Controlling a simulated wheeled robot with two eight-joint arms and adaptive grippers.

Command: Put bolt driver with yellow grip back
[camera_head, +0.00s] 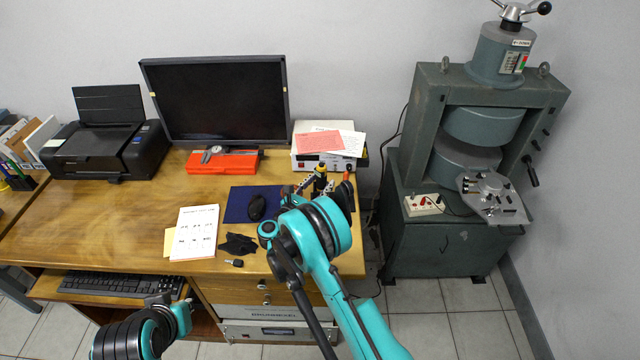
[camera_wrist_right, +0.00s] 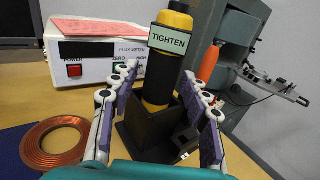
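The bolt driver with yellow grip (camera_head: 320,171) stands upright at the right of the desk. In the right wrist view the driver (camera_wrist_right: 172,45) has a black and yellow handle and a "TIGHTEN" label. Its lower end sits in a black box-like holder (camera_wrist_right: 150,133); how deep it sits is hidden. My right gripper (camera_wrist_right: 160,72) is open, with one finger on each side of the driver and a small gap showing beside it. In the head view my right arm partly hides the holder. My left gripper (camera_head: 170,304) is low in front of the desk, away from the driver; its fingers are unclear.
An orange-handled tool (camera_wrist_right: 208,62) stands just right of the driver. The flux meter (camera_wrist_right: 95,58) is behind, with papers on top. A copper coil (camera_wrist_right: 55,146) lies left of the holder.

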